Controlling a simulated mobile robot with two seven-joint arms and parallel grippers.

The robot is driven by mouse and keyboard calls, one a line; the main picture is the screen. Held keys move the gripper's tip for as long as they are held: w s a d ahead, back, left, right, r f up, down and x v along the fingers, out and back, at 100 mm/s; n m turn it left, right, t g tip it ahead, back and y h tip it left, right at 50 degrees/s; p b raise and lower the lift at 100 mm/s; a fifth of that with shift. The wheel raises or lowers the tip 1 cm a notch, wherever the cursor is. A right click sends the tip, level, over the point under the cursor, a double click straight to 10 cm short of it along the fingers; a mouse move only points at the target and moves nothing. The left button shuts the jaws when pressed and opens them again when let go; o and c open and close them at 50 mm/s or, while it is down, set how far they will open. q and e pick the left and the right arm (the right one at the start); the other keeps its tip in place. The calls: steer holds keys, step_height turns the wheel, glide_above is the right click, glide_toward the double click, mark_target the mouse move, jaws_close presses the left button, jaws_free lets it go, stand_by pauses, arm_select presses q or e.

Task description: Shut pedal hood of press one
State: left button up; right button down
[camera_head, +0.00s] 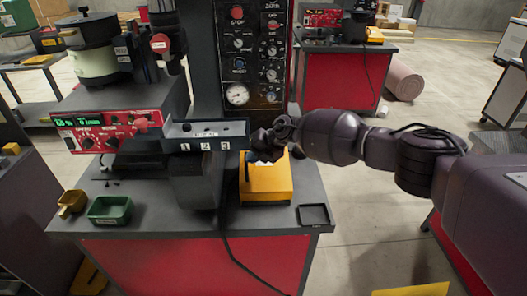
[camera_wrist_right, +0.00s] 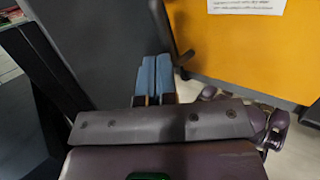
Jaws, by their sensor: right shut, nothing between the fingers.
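The yellow pedal hood (camera_head: 266,186) sits on the dark bench top of the front press, below the control column. Its upper part is partly hidden by my right gripper (camera_head: 256,156), which is at its top left. I cannot tell the hood's exact angle. In the right wrist view, a yellow face with a white label (camera_wrist_right: 245,50) fills the upper right. My right gripper's blue fingertips (camera_wrist_right: 154,76) are together and empty, left of that yellow face. A gap shows in this view, but contact is unclear. My left gripper is not in view.
A grey bar marked 1, 2, 3 (camera_head: 207,136) is just left of my right gripper. A black tray (camera_head: 314,215) lies right of the hood; a green bin (camera_head: 110,210) is at the bench's left. A dark cable hangs down the bench front.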

steer(key=shift+a+f, duration=0.7)
steer(key=shift+a, duration=0.1)
steer(key=shift+s+a+f+b, duration=0.1)
steer(key=shift+s+b, duration=0.05)
steer(key=shift+b, duration=0.2)
steer(key=shift+s+a+f, duration=0.15)
steer(key=shift+d+r, duration=0.2)
steer(key=shift+r, duration=0.1)
steer(key=p+v, duration=0.2)
steer(key=v, duration=0.8)
steer(key=shift+d+r, duration=0.3)
steer(key=shift+d, duration=0.05)
steer(key=shift+d, duration=0.15)
